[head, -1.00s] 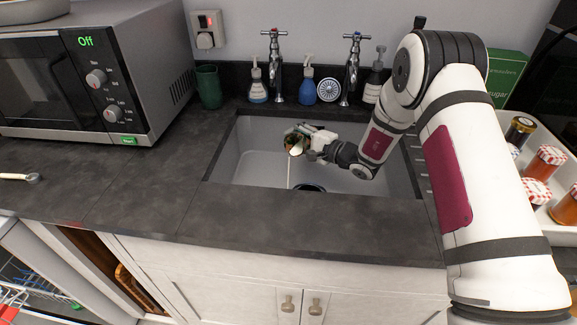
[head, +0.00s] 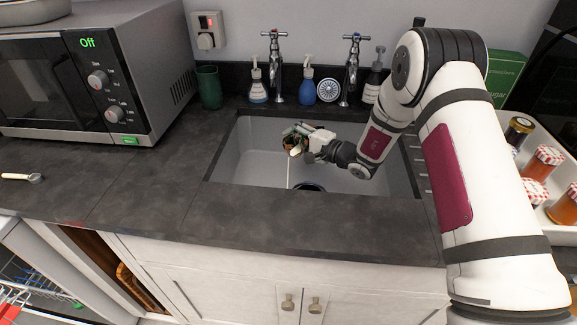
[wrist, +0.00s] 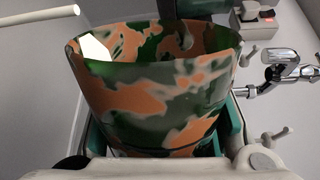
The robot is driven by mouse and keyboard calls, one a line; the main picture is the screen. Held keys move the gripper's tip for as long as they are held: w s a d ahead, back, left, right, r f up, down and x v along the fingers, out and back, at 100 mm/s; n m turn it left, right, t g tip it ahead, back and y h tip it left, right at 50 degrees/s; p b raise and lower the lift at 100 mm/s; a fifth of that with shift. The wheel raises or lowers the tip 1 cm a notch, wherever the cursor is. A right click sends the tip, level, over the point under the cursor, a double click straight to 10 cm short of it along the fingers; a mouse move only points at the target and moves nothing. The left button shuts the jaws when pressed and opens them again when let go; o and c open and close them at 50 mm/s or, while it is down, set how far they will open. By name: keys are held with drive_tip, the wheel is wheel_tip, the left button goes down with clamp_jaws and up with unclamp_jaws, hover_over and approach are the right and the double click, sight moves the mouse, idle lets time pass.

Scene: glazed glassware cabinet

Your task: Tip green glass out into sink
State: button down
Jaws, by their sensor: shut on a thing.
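My gripper (head: 303,147) is shut on a glass (head: 292,145) with green and orange patches and holds it tilted over the sink (head: 255,165). In the wrist view the glass (wrist: 165,95) fills the middle, with its wide rim at the top and the fingers around its lower part. A thin pale line runs from below the glass down to the sink floor beside the dark drain (head: 310,187); I cannot tell whether it is liquid. The inside of the glass is mostly hidden. A plain dark green tumbler (head: 209,88) stands upright on the worktop, left of the sink.
Two taps (head: 276,68) (head: 351,68) and several soap bottles (head: 308,88) line the back of the sink. A microwave (head: 95,85) stands at the left. A white tray of jars (head: 545,205) is at the right. The worktop (head: 110,190) left of the sink is mostly clear.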

drive_tip(key=shift+s+r+n, duration=0.1)
drive_tip(key=shift+r+n, duration=0.1)
drive_tip(key=shift+n, duration=0.2)
drive_tip(key=w+d+f+m+b, duration=0.1)
drive_tip(key=f+m+b, duration=0.1)
drive_tip(key=m, duration=0.3)
drive_tip(key=w+d+f+m+y+b, duration=0.1)
drive_tip(key=w+f+m+b, duration=0.1)
drive_tip(key=m, duration=0.4)
drive_tip(key=w+d+f+m+b, duration=0.1)
drive_tip(key=w+f+m+b, duration=0.1)
drive_tip(key=f+m+b, duration=0.2)
drive_tip(key=shift+d+m+g+y+b, duration=0.25)
drive_tip(key=shift+m+g+y+b, duration=0.05)
drive_tip(key=shift+m+b, duration=0.55)
drive_tip(key=shift+w+r+p, duration=0.1)
drive_tip(key=shift+r+p, duration=1.15)
drive_tip(key=shift+r, duration=1.3)
